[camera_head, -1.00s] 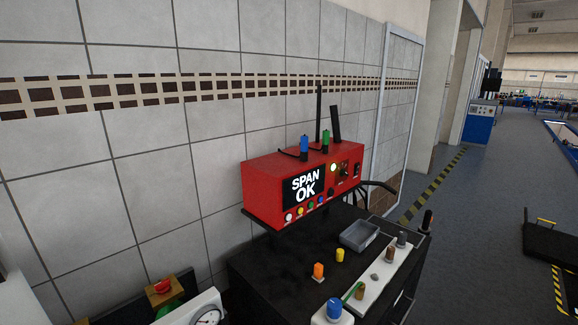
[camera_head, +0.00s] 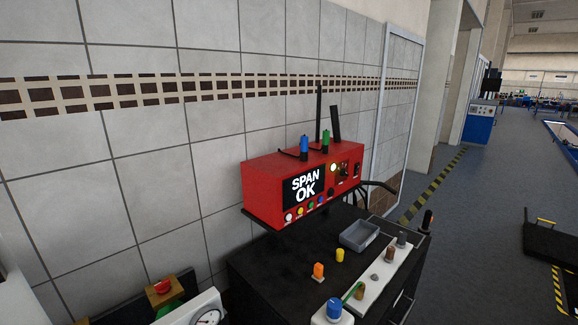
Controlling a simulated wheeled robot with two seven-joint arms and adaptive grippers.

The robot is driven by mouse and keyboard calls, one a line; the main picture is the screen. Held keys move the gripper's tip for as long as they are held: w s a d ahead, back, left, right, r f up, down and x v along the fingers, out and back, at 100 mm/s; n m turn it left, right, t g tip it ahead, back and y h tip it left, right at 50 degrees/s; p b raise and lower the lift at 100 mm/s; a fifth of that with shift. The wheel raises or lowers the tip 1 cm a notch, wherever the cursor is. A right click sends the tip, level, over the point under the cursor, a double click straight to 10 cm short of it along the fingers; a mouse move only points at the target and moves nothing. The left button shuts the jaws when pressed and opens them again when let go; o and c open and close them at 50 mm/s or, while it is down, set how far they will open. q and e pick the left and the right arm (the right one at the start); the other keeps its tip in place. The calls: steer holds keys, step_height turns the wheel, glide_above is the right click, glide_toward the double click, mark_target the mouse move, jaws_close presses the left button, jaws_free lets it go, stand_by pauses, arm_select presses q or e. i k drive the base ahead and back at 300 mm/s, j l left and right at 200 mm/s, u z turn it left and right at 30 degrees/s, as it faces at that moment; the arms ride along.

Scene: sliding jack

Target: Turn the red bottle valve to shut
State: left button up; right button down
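A small red knob (camera_head: 162,286), which looks like the red bottle valve, sits at the bottom left on a brown block above a green part. Its lower part is cut off by the frame edge. A white round gauge (camera_head: 207,318) in a white housing is beside it, also cut off. Neither of my grippers is in view. I cannot tell the valve's turn position.
The dark cart top (camera_head: 285,262) holds a grey tray (camera_head: 360,235), an orange piece (camera_head: 318,271), a yellow piece (camera_head: 340,255), a blue-topped item (camera_head: 334,308) and a white board (camera_head: 378,282) with several small parts. A tiled wall runs behind. Open floor (camera_head: 480,220) lies to the right.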

mark_target(164, 287)
steer(key=i+l, duration=0.3)
steer(key=u, duration=1.4)
steer(key=i+l, duration=0.05)
